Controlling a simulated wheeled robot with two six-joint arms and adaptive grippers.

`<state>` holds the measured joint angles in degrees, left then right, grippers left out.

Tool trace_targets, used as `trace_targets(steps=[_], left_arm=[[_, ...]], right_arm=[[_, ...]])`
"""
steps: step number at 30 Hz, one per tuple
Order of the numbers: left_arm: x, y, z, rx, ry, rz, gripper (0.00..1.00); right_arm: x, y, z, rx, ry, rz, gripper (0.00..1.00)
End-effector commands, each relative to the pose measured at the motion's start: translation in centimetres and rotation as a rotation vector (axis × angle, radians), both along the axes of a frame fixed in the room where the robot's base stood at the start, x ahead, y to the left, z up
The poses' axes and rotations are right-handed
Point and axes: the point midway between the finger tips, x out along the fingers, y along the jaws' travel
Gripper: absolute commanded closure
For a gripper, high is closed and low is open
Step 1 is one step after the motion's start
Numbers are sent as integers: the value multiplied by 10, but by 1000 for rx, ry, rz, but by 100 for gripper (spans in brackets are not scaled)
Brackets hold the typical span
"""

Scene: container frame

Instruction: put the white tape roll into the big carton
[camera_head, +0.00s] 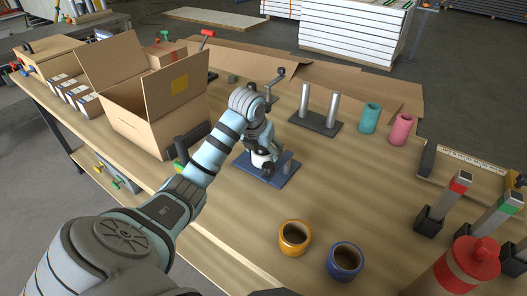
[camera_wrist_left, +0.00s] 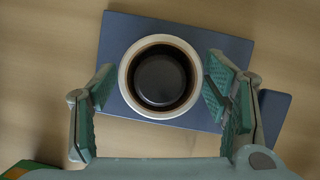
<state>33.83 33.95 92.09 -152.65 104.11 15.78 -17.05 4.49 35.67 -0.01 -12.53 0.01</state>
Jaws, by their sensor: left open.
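The white tape roll (camera_wrist_left: 128,92) lies flat on a blue plate (camera_wrist_left: 240,50), with its dark hollow core facing the left wrist camera. In the head view the roll (camera_head: 259,160) is mostly hidden by my left gripper (camera_head: 264,152), which is over the blue plate (camera_head: 280,176). In the left wrist view my left gripper (camera_wrist_left: 160,80) is open, with one finger on each side of the roll and small gaps showing. The big carton (camera_head: 178,128) stands open with raised flaps, to the left of my left gripper. My right gripper is not in view.
A yellow roll (camera_head: 294,237) and a blue roll (camera_head: 345,261) sit near the front edge. A stand with two metal posts (camera_head: 316,122) is behind the plate. Teal (camera_head: 370,118) and pink (camera_head: 401,129) spools stand farther right. The table's middle right is clear.

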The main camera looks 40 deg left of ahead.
Motion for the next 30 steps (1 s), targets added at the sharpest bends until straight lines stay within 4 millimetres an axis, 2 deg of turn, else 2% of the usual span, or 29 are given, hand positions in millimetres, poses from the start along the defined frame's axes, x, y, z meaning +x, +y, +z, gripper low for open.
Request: trace_targets(steps=[7, 15, 23, 26, 30], left_arm=[[2, 0, -4, 1, -1, -1, 33], [2, 0, -4, -1, -1, 0, 74], [2, 0, 0, 0, -2, 0, 74], [3, 0, 10, 0, -4, 0, 74], [3, 0, 37, 0, -6, -1, 74]], right_arm=[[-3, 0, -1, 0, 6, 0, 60], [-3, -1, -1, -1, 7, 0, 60], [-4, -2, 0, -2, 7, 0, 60], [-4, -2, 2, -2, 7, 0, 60], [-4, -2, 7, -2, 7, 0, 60]])
